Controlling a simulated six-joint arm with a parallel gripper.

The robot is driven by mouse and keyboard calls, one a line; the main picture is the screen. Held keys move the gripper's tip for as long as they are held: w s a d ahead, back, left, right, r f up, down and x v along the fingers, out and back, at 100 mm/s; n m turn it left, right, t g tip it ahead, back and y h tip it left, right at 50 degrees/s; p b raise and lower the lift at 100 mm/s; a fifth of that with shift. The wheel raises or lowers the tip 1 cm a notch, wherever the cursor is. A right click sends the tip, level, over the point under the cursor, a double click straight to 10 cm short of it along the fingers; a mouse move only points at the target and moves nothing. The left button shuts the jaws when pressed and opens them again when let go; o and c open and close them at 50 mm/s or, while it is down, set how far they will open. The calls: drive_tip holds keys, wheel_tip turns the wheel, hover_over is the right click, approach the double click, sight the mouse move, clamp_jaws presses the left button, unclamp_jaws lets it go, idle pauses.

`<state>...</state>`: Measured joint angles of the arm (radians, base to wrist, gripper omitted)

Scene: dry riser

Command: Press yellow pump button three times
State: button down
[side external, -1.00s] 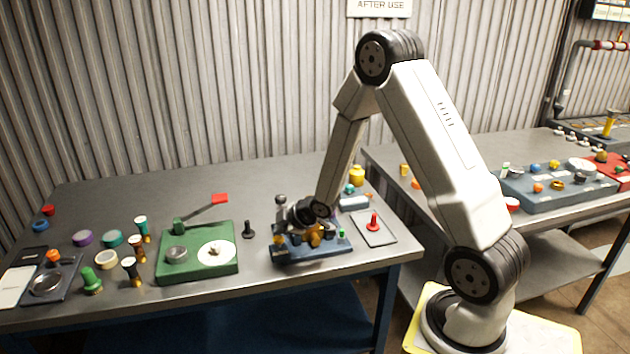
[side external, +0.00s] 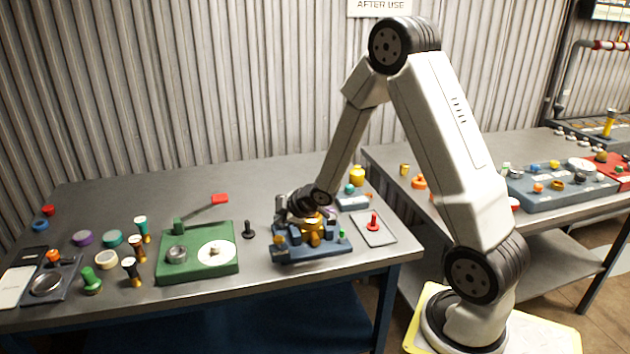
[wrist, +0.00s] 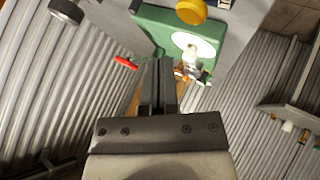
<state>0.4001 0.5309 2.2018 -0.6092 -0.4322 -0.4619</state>
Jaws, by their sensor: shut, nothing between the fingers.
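Contact with the button cannot be seen.
A green box (side external: 200,262) with a white disc and red-tipped lever (side external: 219,199) stands to the left. A black peg (side external: 248,230) is between it and the blue base. A plate with a red button (side external: 373,222) lies to the right. A yellow jar (side external: 357,176) stands behind.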

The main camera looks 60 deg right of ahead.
drive_tip(key=shift+r, duration=1.15)
drive_tip(key=shift+a, duration=0.1)
drive_tip(key=shift+s+a+r, duration=0.1)
drive_tip(key=shift+s+a, duration=0.05)
drive_tip(key=shift+s, duration=0.05)
drive_tip(key=s+a+r+m+g, duration=0.1)
drive_tip(key=s+a+m+g, duration=0.5)
drive_tip(key=s+a, duration=0.7)
drive_tip(key=s+m, duration=0.2)
drive_tip(key=s, duration=0.1)
drive_tip(key=shift+a+r+g, duration=0.3)
drive_tip(key=shift+a, duration=0.1)
drive_tip(key=shift+s, duration=0.1)
